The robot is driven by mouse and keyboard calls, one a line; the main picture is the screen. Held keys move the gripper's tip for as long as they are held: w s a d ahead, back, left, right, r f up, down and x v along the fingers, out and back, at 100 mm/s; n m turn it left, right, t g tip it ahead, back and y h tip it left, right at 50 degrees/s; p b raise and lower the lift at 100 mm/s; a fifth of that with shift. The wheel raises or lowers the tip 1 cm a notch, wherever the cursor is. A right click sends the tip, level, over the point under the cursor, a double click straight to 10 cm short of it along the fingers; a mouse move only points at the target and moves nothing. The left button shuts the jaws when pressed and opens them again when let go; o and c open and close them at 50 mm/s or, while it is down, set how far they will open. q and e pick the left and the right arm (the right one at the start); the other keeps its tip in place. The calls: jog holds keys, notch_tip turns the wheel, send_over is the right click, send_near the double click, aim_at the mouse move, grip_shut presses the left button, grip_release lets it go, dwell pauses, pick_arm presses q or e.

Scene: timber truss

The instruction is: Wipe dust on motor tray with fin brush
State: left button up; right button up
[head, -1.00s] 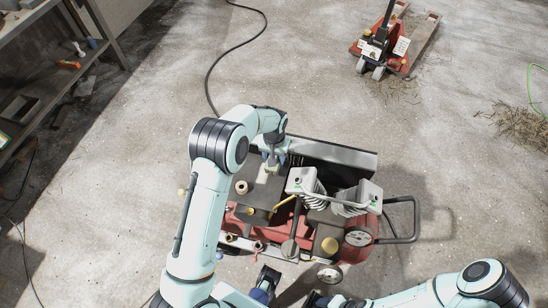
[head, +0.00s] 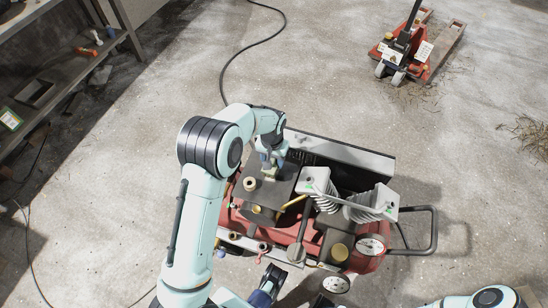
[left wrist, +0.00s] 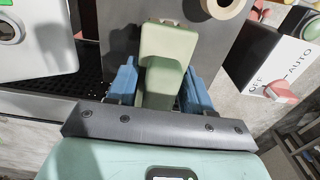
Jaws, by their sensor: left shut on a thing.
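The motor tray (head: 266,194) is a flat dark grey plate on the left part of a red compressor. My left gripper (head: 268,166) is over the tray's far part, its blue fingers pointing down. It is shut on the fin brush, a pale green block (left wrist: 166,75) between the blue fingers in the left wrist view. The brush's lower end is at or just above the tray; contact is unclear, and its bristles are hidden. I cannot make out dust on the tray. My right gripper (head: 268,285) is low in the head view, apart from the tray; its opening is unclear.
A pale ring (head: 250,184) stands on the tray beside the brush. Finned cylinder heads (head: 345,195) and a handle (head: 420,230) are to the right. A shelf (head: 60,70) is at the left and a red pallet jack (head: 415,50) at the back. Open concrete floor surrounds the compressor.

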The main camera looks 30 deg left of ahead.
pick_arm(q)
jog(key=shift+w+a+f+b, duration=0.1)
jog(key=shift+w+f+b, duration=0.15)
jog(key=shift+f+b, duration=0.5)
jog(key=shift+w+a+f+b, duration=0.15)
jog(key=shift+f+b, duration=0.25)
jog(key=shift+f, duration=0.65)
jog(key=shift+w+a+r, duration=0.1)
jog(key=shift+w+a, duration=0.05)
jog(key=shift+w, duration=1.05)
pick_arm(e)
jog(key=shift+w+d+f+t, duration=0.15)
jog(key=shift+w+f, duration=0.3)
jog(key=shift+f, duration=0.3)
jog(key=shift+w+d+f+t, duration=0.15)
jog(key=shift+w+f, duration=0.3)
jog(key=shift+f, duration=0.25)
jog(key=shift+a, duration=0.1)
pick_arm(q)
jog(key=shift+f+b, duration=0.3)
jog(key=shift+f, duration=0.05)
pick_arm(e)
jog(key=shift+f, duration=0.2)
pick_arm(q)
jog(key=shift+s, duration=0.1)
pick_arm(e)
jog(key=shift+r, duration=0.1)
